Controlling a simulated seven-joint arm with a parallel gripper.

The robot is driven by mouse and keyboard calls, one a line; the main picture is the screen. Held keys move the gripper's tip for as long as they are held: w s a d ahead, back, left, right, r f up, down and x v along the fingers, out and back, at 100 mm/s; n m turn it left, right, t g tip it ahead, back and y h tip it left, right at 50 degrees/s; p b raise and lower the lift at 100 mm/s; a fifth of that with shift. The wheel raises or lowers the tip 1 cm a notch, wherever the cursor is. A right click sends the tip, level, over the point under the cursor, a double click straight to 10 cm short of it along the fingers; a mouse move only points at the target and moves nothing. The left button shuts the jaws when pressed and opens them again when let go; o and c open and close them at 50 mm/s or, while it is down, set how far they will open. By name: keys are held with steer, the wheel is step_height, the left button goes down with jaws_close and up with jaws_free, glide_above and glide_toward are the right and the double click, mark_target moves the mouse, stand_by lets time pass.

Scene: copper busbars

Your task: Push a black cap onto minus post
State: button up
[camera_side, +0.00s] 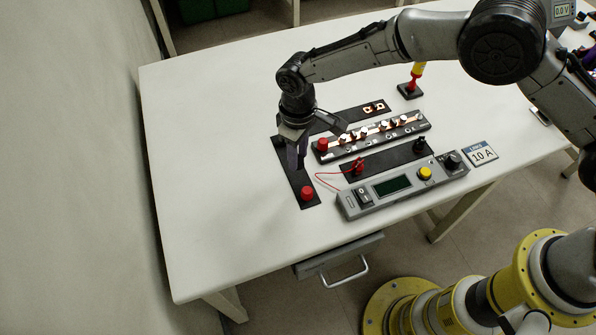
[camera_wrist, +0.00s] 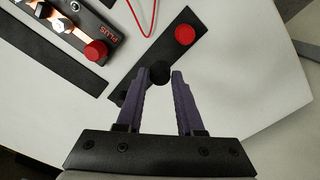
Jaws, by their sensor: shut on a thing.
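My gripper (camera_side: 299,166) points down over the black strip mat (camera_side: 285,165) at the left of the table. In the wrist view my gripper (camera_wrist: 161,73) is shut on a black cap (camera_wrist: 160,69), held between the purple-grey fingertips. Whether the cap touches the mat is unclear. In the side view the fingers hide the cap. The busbar board (camera_side: 352,149) lies to the right, with a red cap (camera_side: 322,145) at its plus end; the "PLUS" label shows in the wrist view. The minus post is too small to make out at the board's far right end.
A loose red cap (camera_side: 306,193) sits on the strip mat's near end. A power unit (camera_side: 400,190) stands in front of the board, with a red clip and lead (camera_side: 358,165) and a black clip (camera_side: 420,146) behind it. A tool (camera_side: 415,80) stands behind the board.

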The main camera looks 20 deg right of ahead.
steer(key=w+d+r+m, duration=0.1)
steer(key=d+m, duration=0.1)
steer(key=d, duration=1)
steer(key=w+d+r+m, duration=0.1)
steer(key=w+d+m, duration=0.1)
steer(key=d, duration=1.1)
steer(key=w+d+r+m, duration=0.2)
steer(key=d, duration=1)
steer(key=shift+d, duration=0.15)
steer(key=shift+d+f, duration=0.15)
steer(key=shift+f, duration=1.7)
steer(key=shift+f, duration=0.25)
steer(key=shift+f, duration=1.45)
steer(key=shift+f, duration=0.2)
